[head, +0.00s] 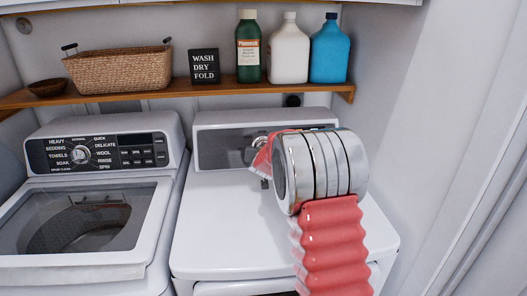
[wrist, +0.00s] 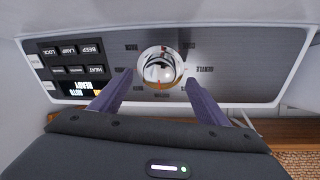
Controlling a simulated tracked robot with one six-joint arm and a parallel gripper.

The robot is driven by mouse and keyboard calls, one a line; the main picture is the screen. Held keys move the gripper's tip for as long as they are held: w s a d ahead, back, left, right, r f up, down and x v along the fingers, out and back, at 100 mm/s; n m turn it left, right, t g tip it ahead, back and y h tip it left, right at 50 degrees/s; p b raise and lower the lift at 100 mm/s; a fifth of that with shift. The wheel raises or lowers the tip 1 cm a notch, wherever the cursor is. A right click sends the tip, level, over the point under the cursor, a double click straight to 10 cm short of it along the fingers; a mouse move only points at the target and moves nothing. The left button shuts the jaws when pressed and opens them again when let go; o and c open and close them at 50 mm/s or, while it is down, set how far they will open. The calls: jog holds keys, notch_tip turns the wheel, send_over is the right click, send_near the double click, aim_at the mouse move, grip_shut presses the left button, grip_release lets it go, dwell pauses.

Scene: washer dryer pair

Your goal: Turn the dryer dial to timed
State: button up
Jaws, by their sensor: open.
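The dryer dial (wrist: 160,68) is a round, shiny silver knob on the dryer's grey control panel (wrist: 225,58), which appears upside down in the wrist view. My gripper (wrist: 159,84) is open, with one purple finger on each side of the dial. I cannot tell whether either finger touches it. Small labels ring the dial but are too small to read surely, and its pointer is not clear. In the head view the dial (head: 259,142) is partly visible beside my arm, which hides much of the panel. The white dryer (head: 215,225) stands right of the washer.
The washer (head: 95,200) stands close on the left. A wooden shelf (head: 205,89) above holds a basket (head: 118,70), a sign and several bottles (head: 288,50). A wall (head: 410,110) is on the right. Panel buttons and a lit display (wrist: 78,90) lie beside the dial.

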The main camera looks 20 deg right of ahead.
jog(key=shift+x, duration=2.2)
jog(key=shift+c, duration=0.5)
jog(key=c, duration=0.9)
jog(key=shift+c, duration=0.2)
